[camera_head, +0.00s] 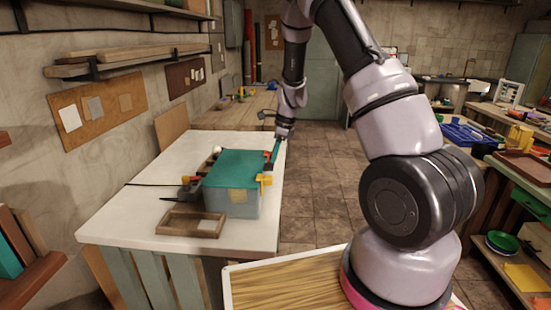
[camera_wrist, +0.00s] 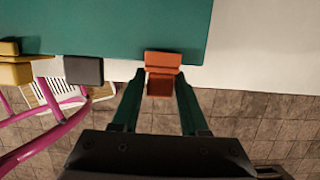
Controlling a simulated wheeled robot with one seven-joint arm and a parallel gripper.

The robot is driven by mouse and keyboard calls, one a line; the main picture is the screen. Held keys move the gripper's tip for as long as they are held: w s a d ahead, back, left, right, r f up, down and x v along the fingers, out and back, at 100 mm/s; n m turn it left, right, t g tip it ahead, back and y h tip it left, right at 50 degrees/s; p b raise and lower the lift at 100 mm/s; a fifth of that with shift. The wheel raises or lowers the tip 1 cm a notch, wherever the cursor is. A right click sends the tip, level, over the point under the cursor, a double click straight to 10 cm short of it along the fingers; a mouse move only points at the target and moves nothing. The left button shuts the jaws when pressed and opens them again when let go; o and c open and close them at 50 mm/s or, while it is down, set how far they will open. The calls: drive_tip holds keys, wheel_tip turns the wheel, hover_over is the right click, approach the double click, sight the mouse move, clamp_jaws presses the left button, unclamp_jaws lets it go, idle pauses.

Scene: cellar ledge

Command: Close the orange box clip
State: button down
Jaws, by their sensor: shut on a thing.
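The box (camera_head: 232,203) has a grey body and a flat teal lid (camera_head: 240,165), and stands on the white table. The orange clip (camera_wrist: 162,60) is at the lid's edge in the wrist view, an upper piece over a lower piece; it is small in the head view (camera_head: 267,155). My gripper (camera_wrist: 160,84) is shut on the orange clip, with one teal finger on each side. The gripper (camera_head: 273,157) reaches down at the box's right side in the head view. A grey clip (camera_wrist: 83,70) and a yellow clip (camera_wrist: 15,74) sit along the same edge.
A wooden tray (camera_head: 175,222) lies in front of the box on the white table (camera_head: 130,212). Small dark, red and yellow items (camera_head: 190,187) lie left of the box. Tiled floor (camera_head: 310,190) is open right of the table.

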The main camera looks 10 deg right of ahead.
idle(0.5)
drive_tip(key=c, duration=0.6)
unclamp_jaws()
drive_tip(key=shift+a, duration=0.1)
drive_tip(key=shift+o, duration=0.2)
drive_tip(key=w+v, duration=0.1)
drive_tip(key=v, duration=0.9)
drive_tip(key=shift+s+r, duration=0.4)
drive_tip(key=shift+s, duration=0.1)
